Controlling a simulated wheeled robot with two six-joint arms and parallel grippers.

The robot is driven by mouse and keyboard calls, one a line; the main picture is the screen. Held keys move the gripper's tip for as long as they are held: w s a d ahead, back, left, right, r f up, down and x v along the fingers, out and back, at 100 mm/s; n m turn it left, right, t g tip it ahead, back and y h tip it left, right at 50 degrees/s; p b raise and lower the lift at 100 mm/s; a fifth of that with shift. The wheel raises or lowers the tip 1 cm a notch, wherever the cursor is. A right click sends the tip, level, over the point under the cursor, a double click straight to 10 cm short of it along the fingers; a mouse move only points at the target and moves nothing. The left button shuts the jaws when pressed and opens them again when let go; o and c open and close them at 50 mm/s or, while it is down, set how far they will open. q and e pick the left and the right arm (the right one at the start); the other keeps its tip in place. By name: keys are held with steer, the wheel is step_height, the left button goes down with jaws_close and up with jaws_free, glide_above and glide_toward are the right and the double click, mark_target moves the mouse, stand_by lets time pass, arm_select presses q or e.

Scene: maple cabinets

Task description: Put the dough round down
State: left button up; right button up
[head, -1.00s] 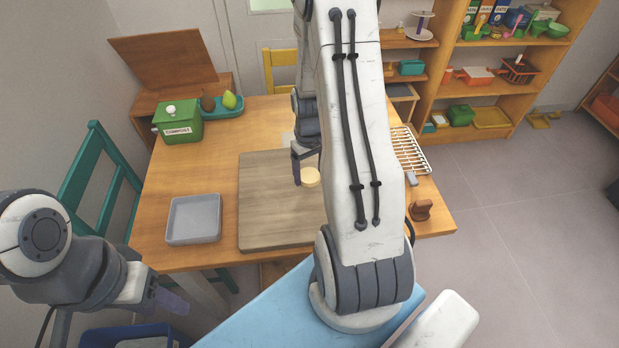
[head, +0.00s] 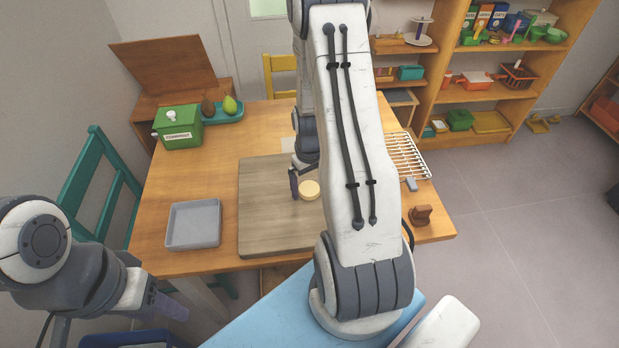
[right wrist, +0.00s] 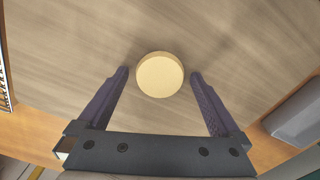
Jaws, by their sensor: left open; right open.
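The dough round (head: 309,190) is a pale yellow disc on the wooden board (head: 262,215). In the right wrist view the dough round (right wrist: 160,75) lies between and slightly beyond the fingertips, with a gap on each side. My right gripper (right wrist: 158,74) is open and empty above the board; in the head view one finger of my right gripper (head: 294,184) shows left of the dough and my arm hides part of the rest. My left gripper (head: 172,306) is at the lower left, off the table, holding nothing that I can see.
A grey tray (head: 194,224) stands left of the board. A green compost box (head: 180,128) and a teal dish (head: 228,112) with pears are at the back left. A white rack (head: 408,155) and a brown wooden piece (head: 420,215) are at the right.

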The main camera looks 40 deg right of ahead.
mark_target(309, 189)
step_height(309, 189, up, 12)
steer(key=shift+r, duration=0.15)
steer(key=s+a+r+n, duration=0.1)
steer(key=a+r+n, duration=0.15)
steer(key=a, duration=0.75)
steer(key=s+a+r+n, duration=0.1)
steer(key=a+r+n, duration=0.15)
steer(key=a, duration=0.65)
steer(key=s+a+r+n+y, duration=0.1)
steer(key=s+a+r+n, duration=0.3)
steer(key=s+a, duration=0.7)
steer(key=s, duration=0.3)
steer(key=shift+s+a, duration=0.3)
steer(key=shift+a, duration=0.1)
steer(key=shift+r, duration=0.1)
